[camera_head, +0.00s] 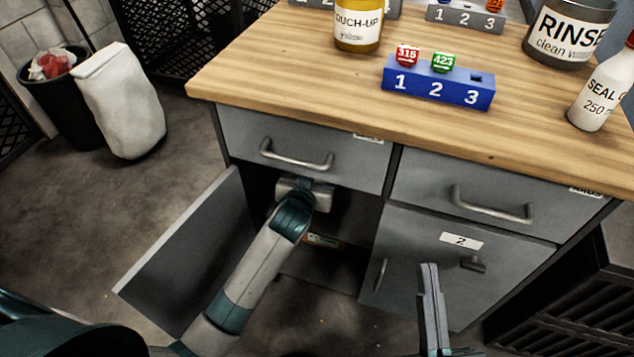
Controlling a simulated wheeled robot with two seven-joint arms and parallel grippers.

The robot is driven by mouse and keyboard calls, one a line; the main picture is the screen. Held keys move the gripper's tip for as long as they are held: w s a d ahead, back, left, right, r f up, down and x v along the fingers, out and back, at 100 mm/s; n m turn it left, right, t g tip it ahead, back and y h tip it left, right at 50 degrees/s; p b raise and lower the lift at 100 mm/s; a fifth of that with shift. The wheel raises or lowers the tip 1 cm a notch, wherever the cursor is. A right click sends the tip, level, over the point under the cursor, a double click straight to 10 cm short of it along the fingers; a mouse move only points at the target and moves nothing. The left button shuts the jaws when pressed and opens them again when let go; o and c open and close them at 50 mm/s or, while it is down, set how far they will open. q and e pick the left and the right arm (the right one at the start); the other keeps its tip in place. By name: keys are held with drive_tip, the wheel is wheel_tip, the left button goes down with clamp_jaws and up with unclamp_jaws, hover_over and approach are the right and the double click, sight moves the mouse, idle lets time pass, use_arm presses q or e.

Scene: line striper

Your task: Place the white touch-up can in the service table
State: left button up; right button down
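The service table has a wooden top (300,75) and a grey body with drawers and doors. Its lower left door (190,255) stands open on a dark compartment (345,255). A touch-up container (358,38) stands on the top at the back, cut by the frame edge; it looks amber with a white label. I see no white touch-up can. My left arm reaches into the open compartment; its gripper is hidden inside, and whether it holds anything does not show. My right gripper (429,268) is in front of the lower right door, its fingers together with nothing visible between them.
A blue numbered holder (438,84) bears a red and a green piece. A rinse container (568,32) and a white seal bottle (602,92) stand at the right. A dark bin (58,105) and a white bag-like object (122,100) stand left on open floor.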

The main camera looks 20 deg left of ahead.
use_arm(q)
drive_tip(key=shift+f, duration=0.2)
wheel_tip(320, 180, down, 2)
drive_tip(key=shift+f+b, duration=0.2)
drive_tip(key=shift+b, duration=0.5)
drive_tip(key=shift+f, duration=0.3)
use_arm(e)
drive_tip(key=shift+s+d+r+t+y, duration=0.1)
drive_tip(key=shift+s+d+r+t, duration=0.1)
drive_tip(key=shift+r+t, duration=0.35)
drive_tip(key=shift+s+d+r+t+y, duration=0.1)
drive_tip(key=shift+d+r+t, duration=0.2)
drive_tip(key=shift+r, duration=0.4)
drive_tip(key=shift+s+d+r+t+y, duration=0.1)
drive_tip(key=shift+d+r+t, duration=0.05)
drive_tip(key=shift+r+t, duration=0.4)
use_arm(q)
drive_tip(key=shift+f, duration=0.1)
drive_tip(key=o, duration=1.1)
drive_tip(key=shift+s, duration=0.1)
drive_tip(key=shift+o, duration=0.2)
use_arm(e)
drive_tip(key=shift+r, duration=0.1)
